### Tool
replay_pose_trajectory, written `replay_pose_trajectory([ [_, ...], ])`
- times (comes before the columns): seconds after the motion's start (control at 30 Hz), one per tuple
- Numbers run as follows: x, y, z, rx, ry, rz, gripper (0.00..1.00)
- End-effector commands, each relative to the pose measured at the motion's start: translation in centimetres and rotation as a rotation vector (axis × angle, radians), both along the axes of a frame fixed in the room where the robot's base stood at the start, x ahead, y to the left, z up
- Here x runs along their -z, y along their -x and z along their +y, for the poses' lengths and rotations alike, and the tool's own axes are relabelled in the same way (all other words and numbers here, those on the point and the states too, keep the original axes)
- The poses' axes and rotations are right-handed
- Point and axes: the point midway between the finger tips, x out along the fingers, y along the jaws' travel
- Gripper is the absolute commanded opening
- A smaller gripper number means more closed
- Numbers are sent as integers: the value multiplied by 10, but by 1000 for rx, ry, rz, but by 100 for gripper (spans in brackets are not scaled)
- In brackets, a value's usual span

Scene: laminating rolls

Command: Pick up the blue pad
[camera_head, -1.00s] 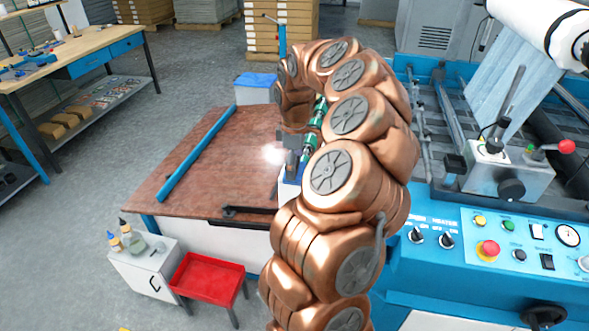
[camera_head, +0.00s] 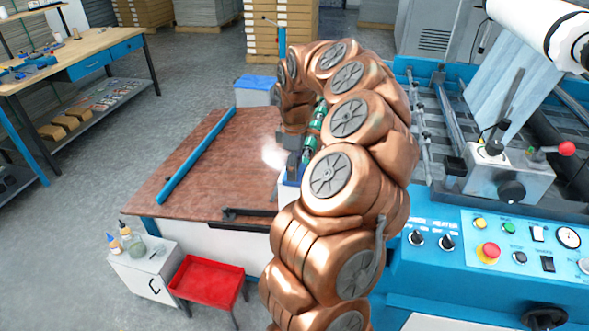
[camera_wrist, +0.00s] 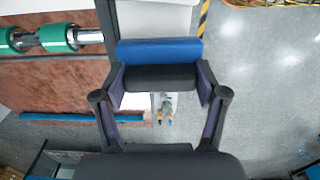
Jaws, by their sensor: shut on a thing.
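The blue pad (camera_wrist: 160,50) is in the upper middle of the wrist view, with a dark block-like part directly below it. My gripper (camera_wrist: 160,84) has one finger on each side of this dark part and is shut on the pad. In the head view, my gripper (camera_head: 291,160) is mostly hidden behind my copper-coloured arm, over the right side of the brown table. I cannot clearly make out the pad there.
The brown-topped table (camera_head: 225,160) carries a long blue bar (camera_head: 197,155). Green-and-silver rolls (camera_wrist: 58,38) show at left in the wrist view. A red tray stand (camera_head: 207,281) and white cabinet (camera_head: 150,270) stand in front. The blue machine (camera_head: 480,270) is close on the right.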

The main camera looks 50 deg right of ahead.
Motion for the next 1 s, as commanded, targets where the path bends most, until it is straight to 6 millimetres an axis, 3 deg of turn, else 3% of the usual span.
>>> replay_pose_trajectory([
  [0.6, -82, -1, -1, 2, 2, -4, 37],
  [1.0, -98, -1, 0, -1, 2, -2, 37],
])
